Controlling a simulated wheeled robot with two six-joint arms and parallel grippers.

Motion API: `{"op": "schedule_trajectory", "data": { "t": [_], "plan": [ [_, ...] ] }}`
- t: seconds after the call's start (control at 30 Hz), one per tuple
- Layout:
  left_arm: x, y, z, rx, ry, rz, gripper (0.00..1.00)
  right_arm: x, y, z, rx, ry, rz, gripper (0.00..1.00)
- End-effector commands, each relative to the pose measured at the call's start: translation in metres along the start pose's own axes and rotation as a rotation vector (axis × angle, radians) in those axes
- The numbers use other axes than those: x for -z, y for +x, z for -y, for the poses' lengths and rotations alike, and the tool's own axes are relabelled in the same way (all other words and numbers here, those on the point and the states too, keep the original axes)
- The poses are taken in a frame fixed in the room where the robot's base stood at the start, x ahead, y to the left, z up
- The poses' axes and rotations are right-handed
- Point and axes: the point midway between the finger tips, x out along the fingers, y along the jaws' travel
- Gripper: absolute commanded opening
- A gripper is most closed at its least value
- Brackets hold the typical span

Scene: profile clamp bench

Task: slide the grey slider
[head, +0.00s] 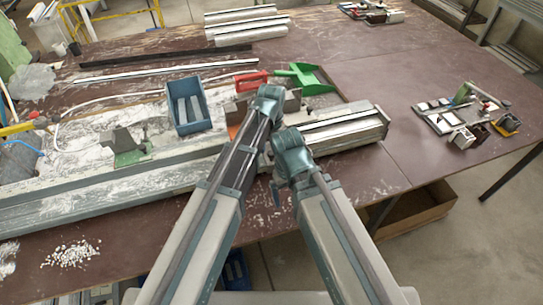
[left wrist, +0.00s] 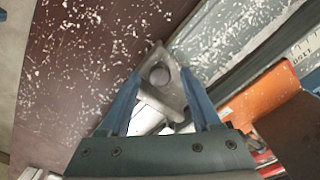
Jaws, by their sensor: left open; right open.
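A grey metal piece with a round hole, which looks like the grey slider (left wrist: 165,95), lies between the two blue fingers of my left gripper (left wrist: 160,74) in the left wrist view. The fingers stand apart, one on each side of it; I cannot tell whether they touch it. In the head view my left gripper (head: 270,92) is over the clamp area by the aluminium profiles, and its arm hides much of what is below.
A blue bin (head: 188,106), a red tool (head: 251,81) and a green dustpan (head: 305,77) lie close to my left gripper. Long profiles (head: 110,187) run along the front. A fixture board (head: 465,114) stands at right. The brown table (head: 385,85) between is clear.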

Motion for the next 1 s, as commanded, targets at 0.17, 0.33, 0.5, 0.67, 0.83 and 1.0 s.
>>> {"op": "schedule_trajectory", "data": {
  "t": [0.17,0.33,0.5,0.67,0.83,1.0],
  "plan": [
    [0.0,0.0029,0.0,0.0,0.0,0.0,0.64,0.0002,0.0029,0.0003,0.0,0.0,0.0,1.0],
    [0.0,0.0025,0.0,0.0,0.0,0.0,0.59,0.0001,0.0024,0.0002,0.0,0.0,0.0,1.0],
    [0.0,0.0025,0.0,0.0,0.0,0.0,0.28,0.0001,0.0025,0.0002,0.0,0.0,0.0,1.0],
    [0.0,0.0025,0.0,0.0,0.0,0.0,0.0,0.0001,0.0025,0.0002,0.0,0.0,0.0,1.0],
    [0.0,0.0025,0.0,0.0,0.0,0.0,0.0,0.0001,0.0025,0.0002,0.0,0.0,0.0,1.0],
    [0.0,0.0026,0.0,0.0,0.0,0.0,0.0,0.0001,0.0026,0.0002,0.0,0.0,0.0,1.0]
  ]
}}
